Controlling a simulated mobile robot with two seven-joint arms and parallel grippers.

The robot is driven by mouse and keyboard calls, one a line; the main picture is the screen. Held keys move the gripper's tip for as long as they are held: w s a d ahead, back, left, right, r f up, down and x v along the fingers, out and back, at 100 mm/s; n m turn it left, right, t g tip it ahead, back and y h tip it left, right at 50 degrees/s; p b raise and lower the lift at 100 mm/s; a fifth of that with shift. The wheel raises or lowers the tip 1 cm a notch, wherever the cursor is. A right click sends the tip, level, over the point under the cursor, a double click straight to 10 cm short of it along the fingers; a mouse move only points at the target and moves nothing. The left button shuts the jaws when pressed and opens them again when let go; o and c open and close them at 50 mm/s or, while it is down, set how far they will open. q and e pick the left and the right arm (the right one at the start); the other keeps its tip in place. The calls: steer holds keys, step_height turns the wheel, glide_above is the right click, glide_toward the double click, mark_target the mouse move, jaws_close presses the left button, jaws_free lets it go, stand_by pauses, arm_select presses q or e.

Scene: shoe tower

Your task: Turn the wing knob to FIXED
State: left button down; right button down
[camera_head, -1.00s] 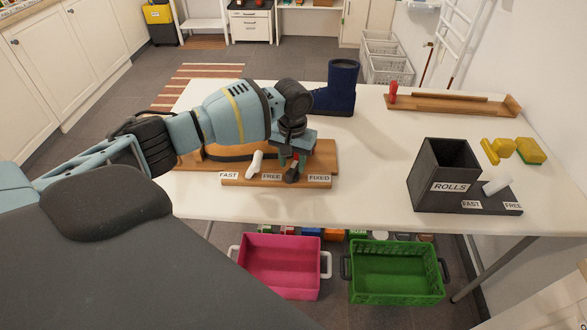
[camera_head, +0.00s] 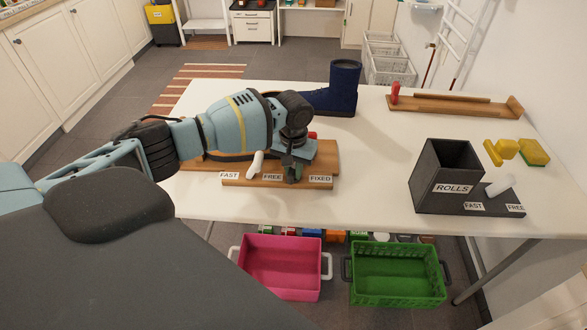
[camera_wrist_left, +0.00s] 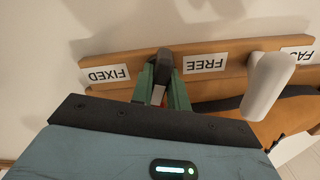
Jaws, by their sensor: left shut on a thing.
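A wooden fixture (camera_head: 235,182) on the white table carries the labels FAST, FREE and FIXED. A white lever (camera_head: 255,163) stands between FAST and FREE; it also shows in the left wrist view (camera_wrist_left: 268,85). My left gripper (camera_head: 292,176) reaches down at the fixture's front strip, between FREE and FIXED. In the left wrist view its green fingers (camera_wrist_left: 162,88) are closed around a dark wing knob (camera_wrist_left: 164,60), whose end sticks out between the FREE and FIXED labels. The fingers hide most of the knob. My right gripper is not in view.
A navy boot (camera_head: 338,90) stands behind the fixture. A dark ROLLS box (camera_head: 432,165) with a white lever stands at right, near yellow items (camera_head: 507,149). A wooden rack (camera_head: 455,106) lies at the back. Pink (camera_head: 280,268) and green (camera_head: 395,275) baskets sit below the front edge.

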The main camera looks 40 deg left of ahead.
arm_select(q)
steer(key=shift+r+m+p, duration=0.15)
steer(key=shift+m+p, duration=0.4)
steer(key=shift+m, duration=0.55)
steer(key=m+p, duration=0.1)
steer(key=m, duration=0.1)
steer(key=shift+m, duration=0.3)
steer(key=m, duration=0.4)
steer(key=shift+m+p, duration=0.35)
steer(key=shift+m, duration=2.15)
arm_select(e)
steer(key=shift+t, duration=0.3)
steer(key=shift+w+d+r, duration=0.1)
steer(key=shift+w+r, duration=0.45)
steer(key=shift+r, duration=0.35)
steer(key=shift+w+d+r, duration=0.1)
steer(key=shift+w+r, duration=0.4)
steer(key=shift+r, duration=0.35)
arm_select(q)
steer(key=c, duration=1.4)
jaws_free()
steer(key=shift+o, duration=0.2)
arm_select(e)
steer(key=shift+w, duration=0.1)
